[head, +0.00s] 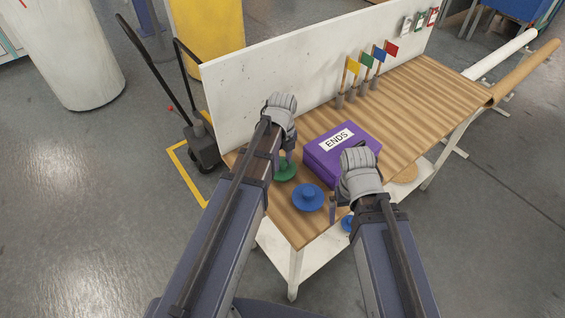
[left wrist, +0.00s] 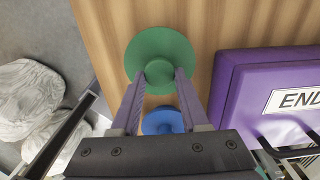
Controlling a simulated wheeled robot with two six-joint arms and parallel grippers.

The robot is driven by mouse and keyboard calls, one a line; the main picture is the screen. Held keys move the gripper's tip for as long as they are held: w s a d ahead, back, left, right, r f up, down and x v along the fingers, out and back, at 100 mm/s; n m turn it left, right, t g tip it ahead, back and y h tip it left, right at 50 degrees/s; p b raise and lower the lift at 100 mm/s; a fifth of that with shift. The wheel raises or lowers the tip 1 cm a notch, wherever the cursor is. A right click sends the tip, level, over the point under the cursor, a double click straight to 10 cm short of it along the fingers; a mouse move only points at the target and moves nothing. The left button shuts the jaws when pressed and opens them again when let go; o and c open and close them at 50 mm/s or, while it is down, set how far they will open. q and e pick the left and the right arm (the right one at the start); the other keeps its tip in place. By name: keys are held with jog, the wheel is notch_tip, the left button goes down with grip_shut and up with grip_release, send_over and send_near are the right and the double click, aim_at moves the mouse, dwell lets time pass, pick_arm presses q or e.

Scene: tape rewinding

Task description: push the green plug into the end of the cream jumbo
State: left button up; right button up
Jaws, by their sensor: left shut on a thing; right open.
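The green plug (head: 286,171) is a round disc with a raised knob, at the near left end of the wooden table top. My left gripper (head: 283,157) is above it, shut on its knob; the left wrist view shows a finger on each side of the knob of the green plug (left wrist: 160,50). I cannot tell whether its disc touches the wood. The cream jumbo (head: 72,55) is a large pale cylinder standing on the floor at the upper left, apart from the plug. My right gripper (head: 341,203) is open, near the table's front edge, right of a blue plug (head: 308,198).
A purple box (head: 325,155) labelled ENDS sits right of the green plug. Another blue plug (head: 347,225) shows partly below my right gripper. A white back panel (head: 245,95), small flags (head: 378,56), a pallet truck (head: 203,142) and a yellow cylinder (head: 207,35) stand around.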

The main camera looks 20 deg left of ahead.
aim_at(283, 163)
pick_arm(q)
jog(key=shift+f, duration=0.15)
jog(key=o, duration=0.5)
jog(key=shift+f, duration=0.1)
jog(key=o, duration=0.5)
notch_tip(283, 163, up, 8)
jog(key=p, duration=0.7)
jog(key=shift+p, duration=0.3)
jog(key=shift+f+b, duration=0.25)
jog(key=shift+b, duration=0.05)
